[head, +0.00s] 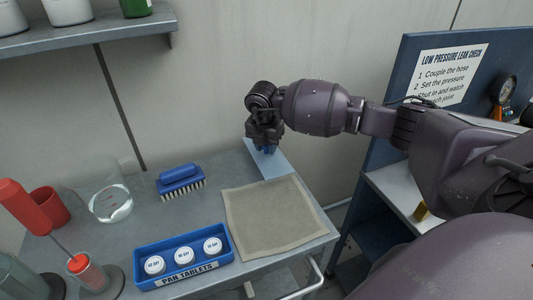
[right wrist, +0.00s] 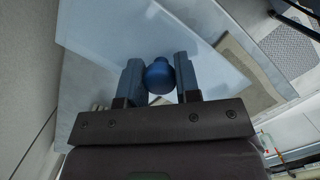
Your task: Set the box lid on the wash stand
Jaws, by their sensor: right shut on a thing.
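The box lid (head: 273,165) is a flat pale blue panel with a round blue knob, at the back right corner of the grey wash stand (head: 222,172). My right gripper (head: 265,146) is above it, shut on the knob. In the right wrist view the knob (right wrist: 158,74) sits between the two fingers, and the lid (right wrist: 110,38) spreads out beyond them. The lid looks flat, at or just above the stand top; I cannot tell if it touches. My left gripper is not in view.
A beige mat (head: 272,217) lies just in front of the lid. A blue brush (head: 180,180), a blue tablet tray (head: 183,257) and a glass beaker (head: 110,202) stand to the left. A blue panel (head: 400,100) rises at right. A wall shelf (head: 90,37) is at upper left.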

